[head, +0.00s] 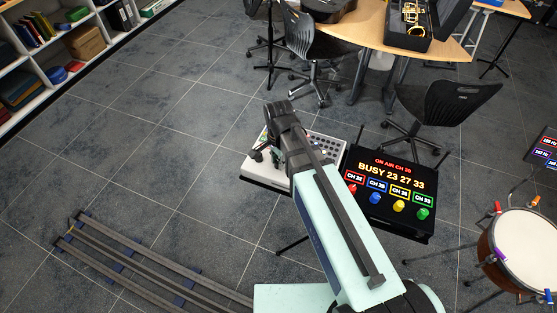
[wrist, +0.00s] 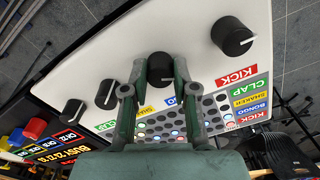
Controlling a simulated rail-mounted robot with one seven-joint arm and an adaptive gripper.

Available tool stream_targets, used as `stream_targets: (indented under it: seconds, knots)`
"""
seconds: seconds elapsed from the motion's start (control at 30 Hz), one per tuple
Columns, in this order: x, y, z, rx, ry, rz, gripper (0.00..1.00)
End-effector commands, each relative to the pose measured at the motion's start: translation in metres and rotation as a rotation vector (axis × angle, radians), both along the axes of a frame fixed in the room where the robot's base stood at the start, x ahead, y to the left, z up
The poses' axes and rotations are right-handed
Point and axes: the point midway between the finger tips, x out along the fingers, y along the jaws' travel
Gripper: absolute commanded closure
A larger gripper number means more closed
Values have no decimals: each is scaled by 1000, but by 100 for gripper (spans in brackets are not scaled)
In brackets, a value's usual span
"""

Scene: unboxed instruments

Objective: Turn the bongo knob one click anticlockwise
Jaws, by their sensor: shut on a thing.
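The drum machine is a white panel (wrist: 215,60) with several black knobs, coloured labels and a grid of round pads. The bongo knob (wrist: 161,69), above a mostly hidden blue label (wrist: 170,100), is between the fingers of my gripper (wrist: 156,80) in the wrist view. My gripper is shut on it, one finger on each side. In the head view my gripper (head: 261,151) is over the left part of the white machine (head: 262,179), and my arm hides some of the panel.
Other black knobs stand close by: the kick knob (wrist: 232,37) to the right, the shaker knob (wrist: 106,93) and the clap knob (wrist: 72,112) to the left. A black box (head: 391,222) with coloured knobs stands right of the machine. A drum (head: 525,240) is farther right.

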Motion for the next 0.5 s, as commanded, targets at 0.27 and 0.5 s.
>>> stream_targets:
  seconds: [0.27, 0.5]
  knots:
    - [0, 0, -1, -1, 1, 160, 100]
    - [0, 0, -1, -1, 2, 324, 100]
